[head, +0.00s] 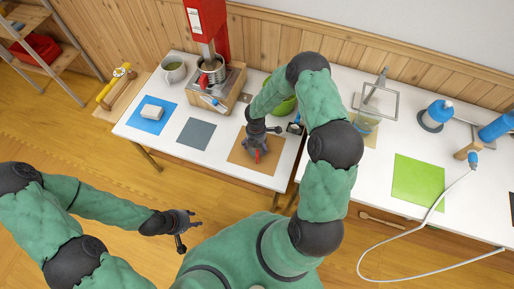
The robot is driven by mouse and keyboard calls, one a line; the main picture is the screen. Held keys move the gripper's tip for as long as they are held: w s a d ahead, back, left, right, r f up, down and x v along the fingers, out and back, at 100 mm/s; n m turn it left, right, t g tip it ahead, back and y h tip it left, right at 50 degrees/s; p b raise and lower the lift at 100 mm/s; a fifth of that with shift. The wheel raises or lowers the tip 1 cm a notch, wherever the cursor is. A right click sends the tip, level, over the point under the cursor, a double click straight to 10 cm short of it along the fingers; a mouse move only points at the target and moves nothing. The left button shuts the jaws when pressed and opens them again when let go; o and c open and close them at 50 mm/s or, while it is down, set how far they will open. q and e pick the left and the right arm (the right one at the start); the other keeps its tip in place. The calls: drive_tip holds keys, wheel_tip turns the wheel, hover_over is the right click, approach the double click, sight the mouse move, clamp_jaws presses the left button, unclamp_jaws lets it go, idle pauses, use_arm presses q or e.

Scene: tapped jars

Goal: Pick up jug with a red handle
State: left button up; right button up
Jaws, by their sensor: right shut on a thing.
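The jug with a red handle (257,156) is on or just above the brown mat at the right end of the left table. Only its red handle shows clearly, pointing toward me; my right gripper hides most of its body. My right gripper (257,144) is over the mat, pointing down, shut on the jug. I cannot tell whether the jug touches the mat. My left gripper (190,228) is open and empty, over the floor in front of the left table.
The brown mat (240,154), grey mat (196,134) and blue mat (146,122) lie on the left table. A red-columned machine (207,20) with a metal pot stands behind, beside a grey mug (174,70). A green bowl (284,107) is partly behind my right arm. A green mat (417,182) lies on the right table.

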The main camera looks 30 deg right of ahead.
drive_tip(key=shift+s, duration=0.1)
drive_tip(key=shift+r+p, duration=0.3)
drive_tip(key=shift+r, duration=0.2)
wheel_tip(320, 180, up, 3)
drive_tip(key=shift+f+p, duration=0.2)
drive_tip(key=shift+p, duration=0.4)
drive_tip(key=s+r+p, duration=0.1)
drive_tip(key=s+r, duration=0.2)
drive_tip(key=s, duration=0.1)
drive_tip(key=s+d+r+p, duration=0.1)
drive_tip(key=s+r, duration=0.2)
drive_tip(key=s, duration=0.1)
drive_tip(key=s+d+r+p, duration=0.1)
drive_tip(key=s+r, duration=0.2)
drive_tip(key=s, duration=0.1)
drive_tip(key=shift+s+d, duration=0.15)
drive_tip(key=shift+s+d+r, duration=0.1)
drive_tip(key=shift+s+r, duration=0.05)
drive_tip(key=shift+s, duration=0.5)
drive_tip(key=shift+c, duration=0.2)
